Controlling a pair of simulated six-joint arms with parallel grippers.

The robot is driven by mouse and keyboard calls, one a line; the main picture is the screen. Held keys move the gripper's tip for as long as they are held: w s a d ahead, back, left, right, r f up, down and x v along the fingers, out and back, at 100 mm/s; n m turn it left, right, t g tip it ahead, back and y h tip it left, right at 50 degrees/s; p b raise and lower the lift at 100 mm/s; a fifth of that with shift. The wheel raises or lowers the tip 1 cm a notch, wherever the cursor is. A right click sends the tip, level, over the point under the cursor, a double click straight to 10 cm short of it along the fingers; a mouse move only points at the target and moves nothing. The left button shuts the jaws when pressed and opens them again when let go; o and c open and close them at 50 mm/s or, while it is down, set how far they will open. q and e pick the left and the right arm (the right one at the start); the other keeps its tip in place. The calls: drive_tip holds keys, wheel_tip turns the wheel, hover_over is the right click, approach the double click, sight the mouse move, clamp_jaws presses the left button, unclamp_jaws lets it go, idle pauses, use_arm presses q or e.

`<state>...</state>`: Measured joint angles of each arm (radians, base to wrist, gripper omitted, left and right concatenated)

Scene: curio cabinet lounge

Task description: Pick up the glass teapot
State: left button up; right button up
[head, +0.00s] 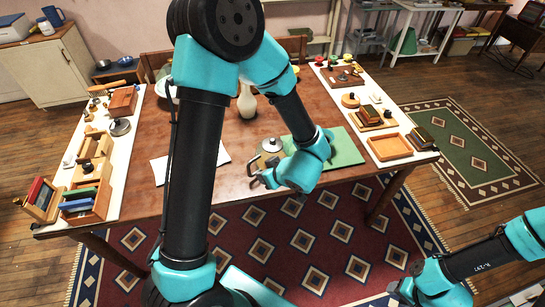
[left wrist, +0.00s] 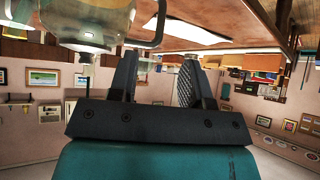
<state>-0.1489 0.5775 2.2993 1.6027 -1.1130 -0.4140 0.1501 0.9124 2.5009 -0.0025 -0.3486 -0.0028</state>
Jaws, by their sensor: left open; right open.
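The glass teapot (head: 268,148) stands on the wooden table with a pale lid on top. My left forearm and gripper cover part of it. In the left wrist view, which appears upside down, the rounded teapot body (left wrist: 85,18) fills the top left and its looped handle reaches toward my fingers. My left gripper (left wrist: 155,75) is open beside the handle, with nothing between its fingers. It also shows small at the teapot's front in the head view (head: 258,182). My right gripper (head: 398,291) is open and empty at the lower right, away from the table.
A green mat (head: 341,149) lies right of the teapot, and a cream vase (head: 247,103) stands behind it. A white sheet (head: 158,168) lies to the left. Pale runners along both table sides hold wooden boxes and trays (head: 389,147). The table's front middle is clear.

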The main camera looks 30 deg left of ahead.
sight(249, 172)
use_arm(q)
drive_tip(key=x, duration=0.9)
drive_tip(key=shift+a+x, duration=0.2)
drive_tip(key=shift+x, duration=2.5)
drive_tip(key=shift+s+r, duration=0.15)
drive_tip(key=shift+r, duration=0.05)
clamp_jaws()
